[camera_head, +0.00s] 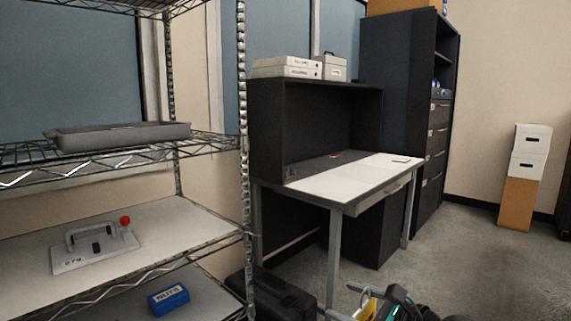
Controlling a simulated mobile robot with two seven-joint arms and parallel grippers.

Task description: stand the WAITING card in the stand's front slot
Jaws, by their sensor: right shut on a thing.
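My right gripper (362,299) is at the bottom edge of the head view, in front of the desk, and is partly cut off. It is shut on a small yellow thing (366,307); no lettering on it can be read, so I cannot tell whether it is the WAITING card. My left gripper is not in view. I cannot make out a card stand or its front slot anywhere in this view.
A desk (345,184) with a white top and dark hutch (266,130) stands mid-view. A wire rack (243,150) at left holds a grey tray (120,136), a handled plate (95,248) and a blue NUTS bin (168,299). Floor (460,265) at right is clear.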

